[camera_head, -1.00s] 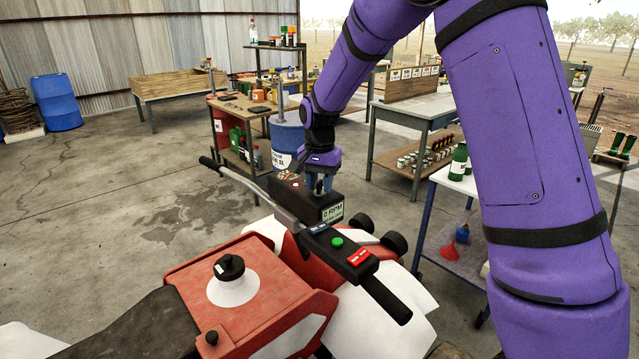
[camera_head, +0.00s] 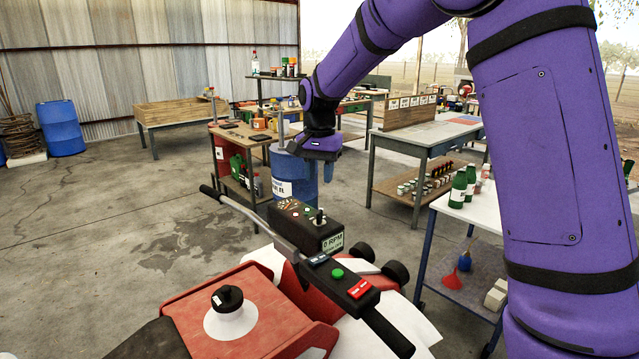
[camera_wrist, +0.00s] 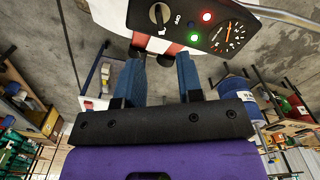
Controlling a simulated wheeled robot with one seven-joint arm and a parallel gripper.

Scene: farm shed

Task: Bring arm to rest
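My purple arm reaches in from the upper right in the head view. My gripper (camera_head: 318,168) is raised above and apart from the dark control panel (camera_head: 306,226) of a red and white quad bike. In the wrist view its two blue fingers stand apart with nothing between them, so it is open and empty. The same panel shows in the wrist view (camera_wrist: 200,18), with a key switch (camera_wrist: 159,14), a red light, a green light and a dial. In the head view a small knob (camera_head: 319,217) sticks up from the panel.
The quad bike's handlebar (camera_head: 240,213) and red body (camera_head: 255,310) lie below the arm. A blue drum (camera_head: 284,165) and a workbench (camera_head: 405,142) stand behind the gripper. A white cart (camera_head: 487,212) with green bottles is at right.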

